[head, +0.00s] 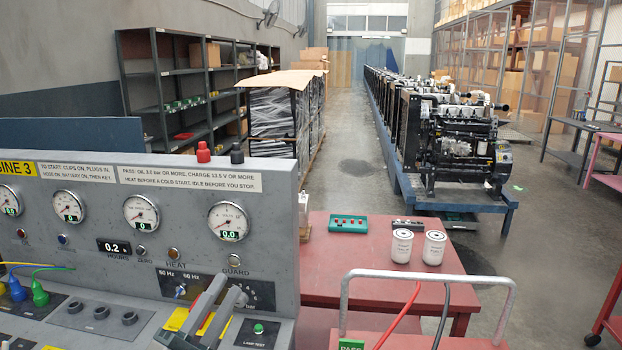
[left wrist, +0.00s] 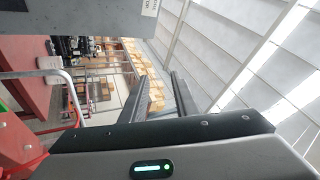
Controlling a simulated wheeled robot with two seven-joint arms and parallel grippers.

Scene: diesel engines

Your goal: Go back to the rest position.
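My left gripper (head: 228,290) is in front of the lower right part of the grey engine control panel (head: 270,215) in the head view. Its two dark fingers stand apart with nothing between them. The left wrist view also shows the left gripper (left wrist: 163,82) open and empty, with both fingers apart against the shelving and wall. Part of the panel's switch area is hidden behind the fingers. My right gripper is not in either view.
A red table (head: 345,265) bears two white filters (head: 402,246) and a green tray (head: 348,223). A trolley handle (head: 425,275) with red and black cables stands in front. Diesel engines (head: 462,145) line a blue stand behind.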

